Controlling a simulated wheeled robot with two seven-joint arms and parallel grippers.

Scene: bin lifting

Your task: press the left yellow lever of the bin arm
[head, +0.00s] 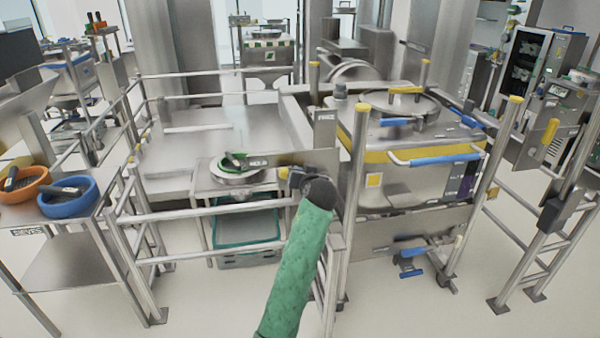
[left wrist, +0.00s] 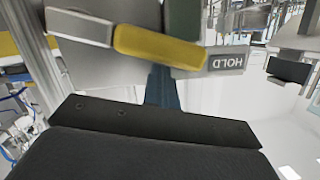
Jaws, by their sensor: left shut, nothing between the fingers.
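The left yellow lever (left wrist: 160,46) crosses the upper part of the left wrist view, with a grey HOLD label (left wrist: 228,63), upside down, at its right end. In the head view only a small piece of this lever (head: 283,173) shows, just left of my left gripper (head: 298,179). My left gripper is shut and empty. In the left wrist view its narrow blue-grey fingers (left wrist: 163,88) reach up to the lever's lower edge, and their tips are hidden there. I cannot tell whether they touch it. My right gripper is not in view.
Another yellow lever (head: 550,134) is on the right-hand frame. A steel kettle (head: 405,180) with blue handles stands right of my arm, behind a steel post (head: 355,190). Steel rails (head: 210,212) run to the left. Orange (head: 24,185) and blue (head: 68,198) bowls sit on the left table.

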